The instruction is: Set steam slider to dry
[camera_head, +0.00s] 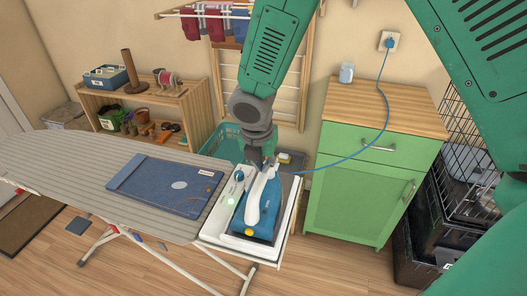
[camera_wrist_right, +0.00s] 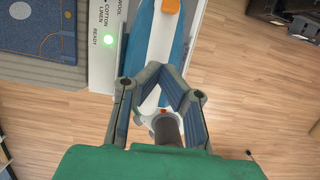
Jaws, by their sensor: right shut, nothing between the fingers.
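A blue and white iron (camera_head: 268,206) rests on a white stand (camera_head: 225,207) at the right end of the ironing board. It also shows in the wrist view (camera_wrist_right: 146,42), running up from between my fingers. My right gripper (camera_head: 262,160) is over the far end of the iron, its fingers shut with nothing between them; they show closer in the wrist view (camera_wrist_right: 161,70). A small orange-red mark (camera_wrist_right: 163,110) shows on the white part of the iron, framed by the fingers. I cannot tell whether it is the steam slider, or its setting. My left gripper is out of view.
A lit green ready light (camera_head: 230,201) and a dial (camera_head: 239,175) are on the stand beside the iron. A blue cord (camera_head: 340,160) runs to the wall socket. A green cabinet (camera_head: 350,195) stands right.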

